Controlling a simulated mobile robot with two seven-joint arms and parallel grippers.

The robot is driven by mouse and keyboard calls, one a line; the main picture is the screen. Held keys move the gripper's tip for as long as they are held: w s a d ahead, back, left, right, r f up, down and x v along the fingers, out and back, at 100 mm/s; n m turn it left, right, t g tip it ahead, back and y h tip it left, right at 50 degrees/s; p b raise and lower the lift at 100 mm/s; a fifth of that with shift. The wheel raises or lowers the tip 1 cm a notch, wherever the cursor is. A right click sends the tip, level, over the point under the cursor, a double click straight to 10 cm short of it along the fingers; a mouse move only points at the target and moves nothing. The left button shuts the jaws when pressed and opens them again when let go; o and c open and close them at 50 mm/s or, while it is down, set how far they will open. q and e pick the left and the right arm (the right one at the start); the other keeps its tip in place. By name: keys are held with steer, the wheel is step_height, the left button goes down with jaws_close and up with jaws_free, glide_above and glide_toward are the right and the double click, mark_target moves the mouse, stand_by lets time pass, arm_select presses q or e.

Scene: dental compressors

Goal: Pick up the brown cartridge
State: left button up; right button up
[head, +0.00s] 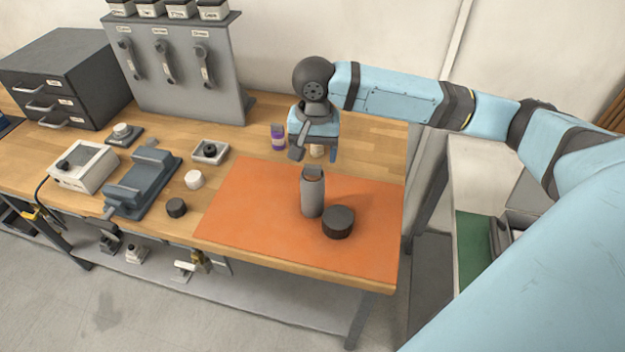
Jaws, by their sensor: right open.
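A grey upright cylinder (312,196) stands on the orange mat (255,205), with a small brown piece (313,174) showing at its top. This may be the brown cartridge; most of it is hidden and I cannot tell for sure. My right gripper (316,153) is open, pointing down above and slightly behind the cylinder, apart from it. A pale object shows between its fingers, partly hidden. My left gripper is not in view.
A dark round cap (338,221) lies right beside the cylinder. A purple bottle (278,137) stands behind the mat. A vise (143,182), a white cap (194,179) and a black knob (176,207) are to the left. The mat's left part is clear.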

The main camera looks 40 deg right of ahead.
mark_target(313, 166)
step_height(313, 166, down, 4)
steer(key=shift+a+f, duration=0.1)
steer(key=shift+a, duration=0.05)
steer(key=c, duration=1.2)
steer(key=shift+c, duration=0.2)
